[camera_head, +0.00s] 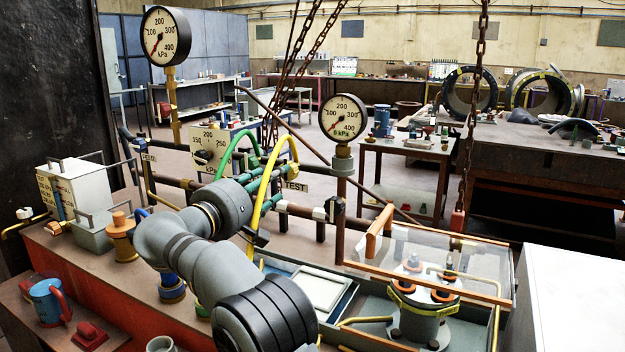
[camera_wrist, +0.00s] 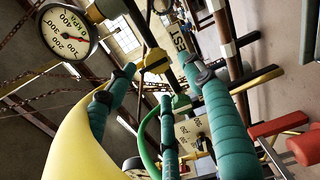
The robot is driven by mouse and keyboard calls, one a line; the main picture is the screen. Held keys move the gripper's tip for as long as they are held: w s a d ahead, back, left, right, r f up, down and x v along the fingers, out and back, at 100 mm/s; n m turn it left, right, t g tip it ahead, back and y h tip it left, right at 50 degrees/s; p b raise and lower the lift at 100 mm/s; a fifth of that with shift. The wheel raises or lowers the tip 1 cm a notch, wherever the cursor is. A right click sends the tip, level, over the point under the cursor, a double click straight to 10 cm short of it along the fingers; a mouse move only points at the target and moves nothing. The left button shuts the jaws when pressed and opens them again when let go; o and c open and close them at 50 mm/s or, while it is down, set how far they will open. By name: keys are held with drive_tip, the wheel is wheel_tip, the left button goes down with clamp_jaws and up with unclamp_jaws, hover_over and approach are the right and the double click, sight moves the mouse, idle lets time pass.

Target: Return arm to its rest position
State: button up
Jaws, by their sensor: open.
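My grey arm reaches across the workbench from the bottom of the head view. My gripper (camera_head: 271,172), with teal ribbed fingers, is among the pipes near the TEST label (camera_head: 295,186). In the wrist view its fingers (camera_wrist: 157,78) are spread apart with nothing seen held between them. A yellow hose (camera_head: 266,187) arches beside the fingers; it fills the left of the wrist view (camera_wrist: 75,135). A green hose (camera_head: 228,150) arches just behind. Whether the fingers touch the hoses or pipes I cannot tell.
Two dial gauges stand on posts, left (camera_head: 166,36) and right (camera_head: 343,118). A clear-lidded box (camera_head: 440,262) holds a flanged fitting (camera_head: 424,305) at right. A white case (camera_head: 78,200) and a blue mug (camera_head: 46,300) are at left.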

drive_tip(key=x, duration=0.2)
drive_tip(key=shift+w+d, duration=0.15)
drive_tip(key=shift+w, duration=0.2)
